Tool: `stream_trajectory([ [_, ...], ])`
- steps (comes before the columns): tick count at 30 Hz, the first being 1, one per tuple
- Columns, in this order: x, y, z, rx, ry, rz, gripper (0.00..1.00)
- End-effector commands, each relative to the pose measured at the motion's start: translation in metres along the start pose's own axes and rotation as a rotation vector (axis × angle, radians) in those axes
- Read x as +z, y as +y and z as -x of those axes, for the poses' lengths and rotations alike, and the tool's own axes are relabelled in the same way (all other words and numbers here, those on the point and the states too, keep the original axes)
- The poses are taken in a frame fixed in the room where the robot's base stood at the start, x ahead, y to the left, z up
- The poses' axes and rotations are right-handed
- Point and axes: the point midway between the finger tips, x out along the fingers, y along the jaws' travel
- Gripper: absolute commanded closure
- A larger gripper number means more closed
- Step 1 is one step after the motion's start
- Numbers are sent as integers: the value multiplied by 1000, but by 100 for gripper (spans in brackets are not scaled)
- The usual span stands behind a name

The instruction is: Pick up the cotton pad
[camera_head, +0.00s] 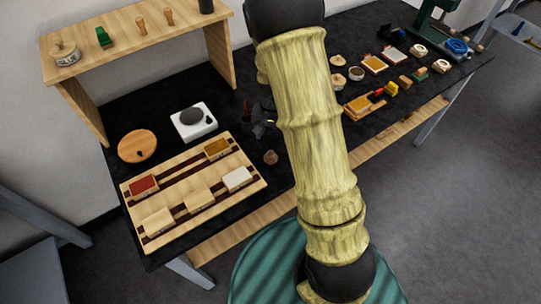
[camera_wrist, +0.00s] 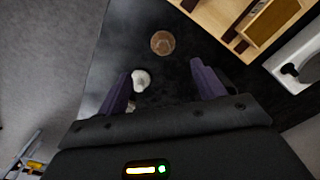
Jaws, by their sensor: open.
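A small white, rounded thing (camera_wrist: 141,80), likely the cotton pad, lies on the black table top in the wrist view. It shows between my open fingers, close to the left one. I cannot pick it out in the head view, where my arm covers that part of the table. My gripper (camera_wrist: 161,78) is open with nothing between its dark purple fingers, above the table. In the head view my gripper (camera_head: 262,115) is a small dark shape left of my arm. A further pale bit near the left finger's base is mostly hidden.
A round brown piece (camera_wrist: 162,42) lies just beyond the white thing. A wooden tray (camera_head: 165,187) with several coloured blocks, a white scale (camera_head: 205,128) and a round wooden lid (camera_head: 137,146) are left. A wooden shelf (camera_head: 140,45) stands behind. Several small items lie right of my arm.

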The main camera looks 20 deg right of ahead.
Motion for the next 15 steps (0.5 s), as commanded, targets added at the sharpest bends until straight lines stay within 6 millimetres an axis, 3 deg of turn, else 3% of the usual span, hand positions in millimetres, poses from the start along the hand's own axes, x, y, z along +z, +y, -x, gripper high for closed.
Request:
stream_trajectory([
  [9,1,0,-46,1,-3,-1,32],
  [15,0,0,-55,-1,0,0,32],
])
